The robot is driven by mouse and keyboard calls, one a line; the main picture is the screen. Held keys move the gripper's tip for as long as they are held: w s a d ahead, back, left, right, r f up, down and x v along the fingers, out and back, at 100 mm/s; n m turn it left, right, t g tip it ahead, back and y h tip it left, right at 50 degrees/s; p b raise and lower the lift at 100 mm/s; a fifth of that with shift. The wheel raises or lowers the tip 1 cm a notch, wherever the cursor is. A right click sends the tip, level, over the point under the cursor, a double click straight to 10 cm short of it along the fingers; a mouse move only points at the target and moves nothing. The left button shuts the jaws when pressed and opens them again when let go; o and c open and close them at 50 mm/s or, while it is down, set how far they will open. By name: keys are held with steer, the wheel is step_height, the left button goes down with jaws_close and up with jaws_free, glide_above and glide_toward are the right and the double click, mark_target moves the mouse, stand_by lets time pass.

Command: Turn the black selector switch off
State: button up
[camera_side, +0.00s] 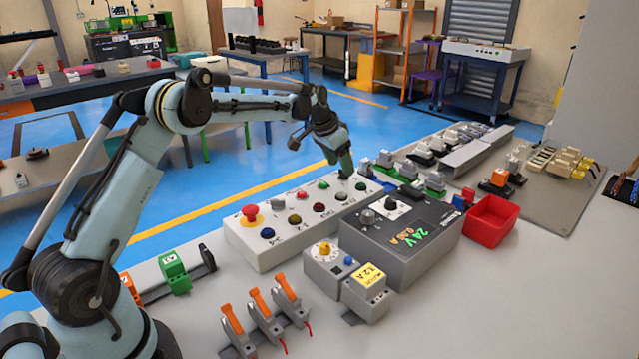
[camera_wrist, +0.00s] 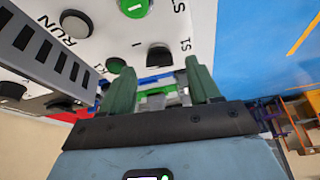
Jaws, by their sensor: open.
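The white control box (camera_side: 280,244) stands on the bench in the side view, with several buttons and knobs on top. My gripper (camera_side: 346,168) is over its far right end, pointing down. In the wrist view my gripper (camera_wrist: 162,78) shows two green fingers spread apart with nothing held. A black selector switch (camera_wrist: 159,55) by the label S1 shows just beyond and between the fingertips. I cannot tell whether the fingers reach down beside it or which way its handle points. In the side view my gripper mostly hides this switch.
A red emergency stop (camera_side: 250,213) is at the near left. A grey power supply (camera_side: 400,245) and a red bin (camera_side: 490,221) stand to the right. Small terminal blocks (camera_side: 385,160) lie behind.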

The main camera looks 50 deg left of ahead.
steer(key=shift+x, duration=0.9)
steer(key=c, duration=1)
steer(key=shift+c, duration=0.2)
steer(key=n, duration=0.1)
steer(key=n+y, duration=0.1)
steer(key=n, duration=0.1)
steer(key=n+y, duration=0.1)
steer(key=n, duration=0.1)
steer(key=shift+d, duration=0.25)
steer(key=n, duration=0.2)
steer(key=n+g+y, duration=0.1)
steer(key=n, duration=0.2)
steer(key=shift+w+d+y, duration=0.1)
steer(key=shift+d+y, duration=0.05)
steer(key=shift+y, duration=0.15)
steer(key=shift+n+g, duration=0.3)
